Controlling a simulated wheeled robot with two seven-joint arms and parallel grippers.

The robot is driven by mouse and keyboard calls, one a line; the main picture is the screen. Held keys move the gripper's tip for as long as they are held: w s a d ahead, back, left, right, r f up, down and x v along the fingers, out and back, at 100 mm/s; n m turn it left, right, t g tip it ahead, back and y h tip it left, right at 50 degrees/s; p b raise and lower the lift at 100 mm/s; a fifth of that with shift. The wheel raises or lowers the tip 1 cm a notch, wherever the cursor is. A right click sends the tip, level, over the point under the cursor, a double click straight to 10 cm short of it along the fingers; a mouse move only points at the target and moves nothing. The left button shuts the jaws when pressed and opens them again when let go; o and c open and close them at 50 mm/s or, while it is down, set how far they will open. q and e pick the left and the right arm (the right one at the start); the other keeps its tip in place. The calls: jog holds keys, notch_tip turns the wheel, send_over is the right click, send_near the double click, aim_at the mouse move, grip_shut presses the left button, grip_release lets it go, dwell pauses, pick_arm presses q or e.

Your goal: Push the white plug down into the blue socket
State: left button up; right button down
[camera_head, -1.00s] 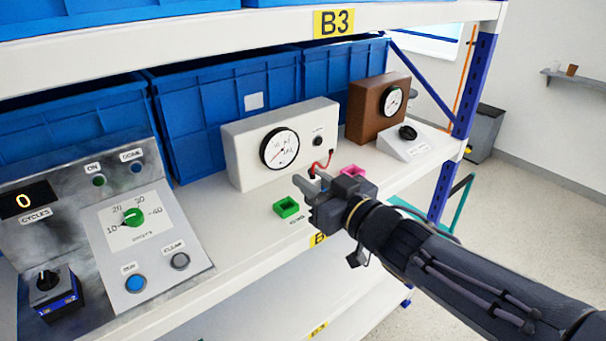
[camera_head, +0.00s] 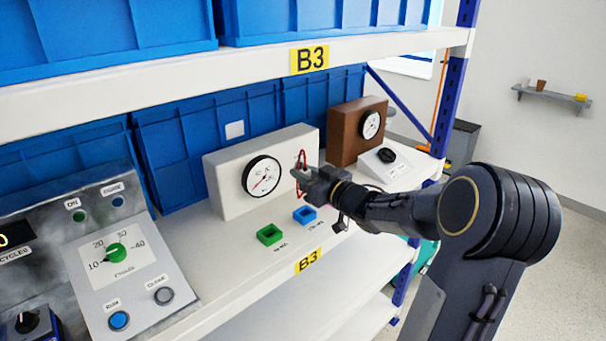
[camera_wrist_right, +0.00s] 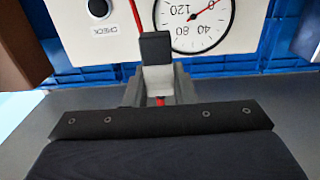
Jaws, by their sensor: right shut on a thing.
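My right gripper (camera_head: 303,173) is shut on the white plug, in front of the white meter box and above the shelf. In the wrist view the white plug (camera_wrist_right: 158,79) sits between the grey fingers, with a dark block beyond it and red cable around it. In the head view the gripper mostly hides the plug. The blue socket (camera_head: 304,215) lies on the shelf below the gripper, and the plug is clear of it. The green socket (camera_head: 269,235) is to its left. My left gripper is out of view.
The white meter box (camera_head: 225,180) stands behind the sockets. A brown gauge box (camera_head: 345,135) and a small white knob box (camera_head: 385,170) are to the right. A control panel (camera_head: 120,265) is at the left. The upper shelf (camera_head: 200,78) hangs above.

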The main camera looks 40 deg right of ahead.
jog(key=shift+f+b, duration=2.45)
jog(key=shift+f, duration=0.45)
jog(key=shift+f+b, duration=1.4)
jog(key=shift+f, duration=0.25)
jog(key=c, duration=1.1)
grip_release()
jog(key=shift+c, duration=0.2)
jog(key=s, duration=0.8)
jog(key=shift+d+b, duration=0.25)
jog(key=shift+b, duration=0.1)
jog(key=shift+w, duration=0.1)
